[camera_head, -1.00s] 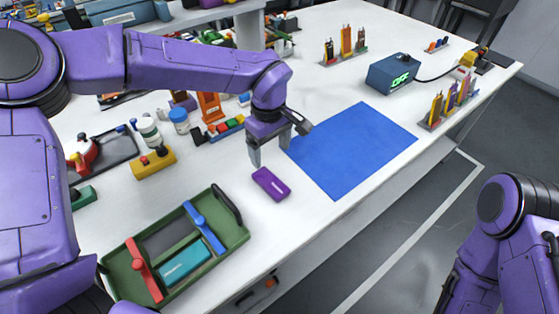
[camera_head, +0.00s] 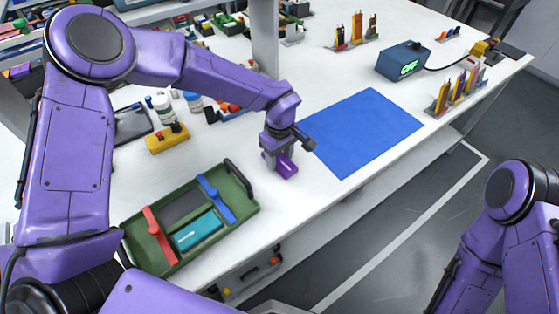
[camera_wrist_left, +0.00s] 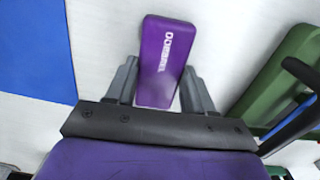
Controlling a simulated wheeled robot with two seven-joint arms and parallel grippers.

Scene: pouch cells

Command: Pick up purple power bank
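The purple power bank (camera_head: 287,168) lies on the white table between the green tray and the blue mat, partly hidden by my left gripper. My left gripper (camera_head: 278,163) is down over it, pointing at the table. In the left wrist view the power bank (camera_wrist_left: 163,62), with white lettering, lies between the two grey fingers of the gripper (camera_wrist_left: 160,72). The fingers stand one on each side, close to its edges, with a narrow gap still seeming to show. My right arm is at the lower right of the head view, but its gripper is out of view.
A green tray (camera_head: 248,208) with a red bar, a blue bar and a teal block is left of the power bank. A blue mat (camera_head: 365,130) lies to its right. A yellow block (camera_head: 167,138) and bottles stand farther back. The table's front edge is near.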

